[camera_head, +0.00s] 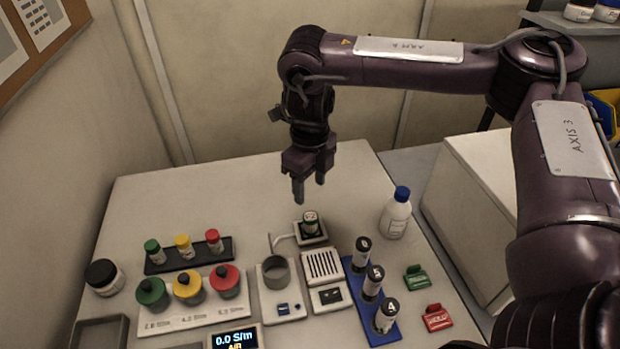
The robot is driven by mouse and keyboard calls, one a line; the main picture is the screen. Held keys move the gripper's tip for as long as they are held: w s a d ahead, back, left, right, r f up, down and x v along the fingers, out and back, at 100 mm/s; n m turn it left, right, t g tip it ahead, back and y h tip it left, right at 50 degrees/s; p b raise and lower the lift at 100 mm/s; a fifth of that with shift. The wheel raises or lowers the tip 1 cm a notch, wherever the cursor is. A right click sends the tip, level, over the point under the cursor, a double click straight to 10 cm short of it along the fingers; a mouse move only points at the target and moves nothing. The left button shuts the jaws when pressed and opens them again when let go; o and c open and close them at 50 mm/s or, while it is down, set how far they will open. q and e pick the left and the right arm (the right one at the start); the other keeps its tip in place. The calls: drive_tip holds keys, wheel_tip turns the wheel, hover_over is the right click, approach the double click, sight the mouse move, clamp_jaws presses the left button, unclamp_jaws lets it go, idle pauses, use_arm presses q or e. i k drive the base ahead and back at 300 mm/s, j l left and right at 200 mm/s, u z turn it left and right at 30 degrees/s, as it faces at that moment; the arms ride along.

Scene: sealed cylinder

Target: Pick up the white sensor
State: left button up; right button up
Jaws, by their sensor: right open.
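My right gripper (309,189) hangs fingers down above the table, open and empty. It is above and slightly behind a dark, white-labelled cylinder (310,224) on a small white holder (312,240). A thin white curved piece (284,239), like a cable or probe, lies at the holder's left side; I cannot tell for sure whether it is the white sensor. A display (235,339) reading 0.0 S/m is at the front edge of the picture. My left gripper is out of view.
A grey ring cup (276,272) stands on a white base. A blue rack (371,301) holds numbered cylinders. A white bottle with blue cap (396,214) stands right. The table's back (230,180) is clear.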

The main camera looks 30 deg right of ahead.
sight(389, 308)
drive_tip(key=k, duration=2)
